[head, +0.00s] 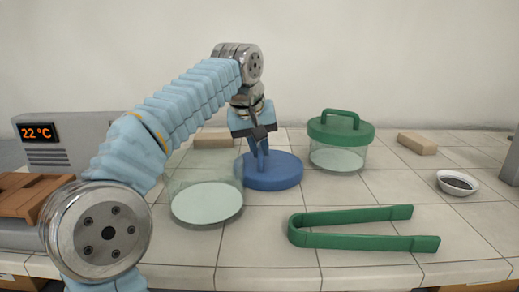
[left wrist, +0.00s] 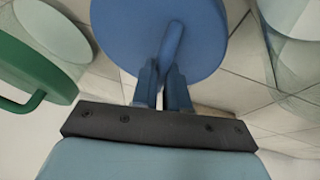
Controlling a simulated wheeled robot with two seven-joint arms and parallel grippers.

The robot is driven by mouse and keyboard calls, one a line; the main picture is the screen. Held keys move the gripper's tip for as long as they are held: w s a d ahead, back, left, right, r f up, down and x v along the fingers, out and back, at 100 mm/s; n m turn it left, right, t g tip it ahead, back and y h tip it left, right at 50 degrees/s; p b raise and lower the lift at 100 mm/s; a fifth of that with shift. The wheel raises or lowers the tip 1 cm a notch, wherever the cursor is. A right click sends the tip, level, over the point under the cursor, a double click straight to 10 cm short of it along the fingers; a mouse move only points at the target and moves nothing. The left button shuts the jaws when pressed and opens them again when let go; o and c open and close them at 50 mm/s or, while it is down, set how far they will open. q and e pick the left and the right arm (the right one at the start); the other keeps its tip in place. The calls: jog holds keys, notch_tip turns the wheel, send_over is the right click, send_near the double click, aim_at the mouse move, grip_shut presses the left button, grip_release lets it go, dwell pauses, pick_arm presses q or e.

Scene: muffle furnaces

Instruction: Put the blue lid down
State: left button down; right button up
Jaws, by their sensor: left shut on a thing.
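The blue lid (head: 285,172) is a round disc with a handle on top. My left gripper (head: 262,162) is above it, pointing down, with its fingers shut on the handle. In the left wrist view, the fingers (left wrist: 163,75) pinch the handle of the blue lid (left wrist: 130,35). The lid looks level, at or just above the tiled tabletop, behind and right of an open glass jar (head: 207,203). I cannot tell whether its underside touches the table. My right gripper is not in view.
A glass jar with a green lid (head: 341,131) stands to the right of the blue lid. Green tongs (head: 365,243) lie in front. Tan blocks (head: 213,141) (head: 417,143) lie at the back. A small bowl (head: 457,183) is at right. A furnace with a 22 °C display (head: 70,140) is at left.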

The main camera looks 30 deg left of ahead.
pick_arm(q)
jog(key=c, duration=1.6)
grip_release()
jog(key=shift+f, duration=0.1)
jog(key=o, duration=0.5)
jog(key=shift+c, duration=0.2)
jog(key=shift+r, duration=0.35)
jog(key=p+v, duration=0.3)
jog(key=v, duration=0.8)
jog(key=shift+s+r+p, duration=0.25)
jog(key=shift+p, duration=0.15)
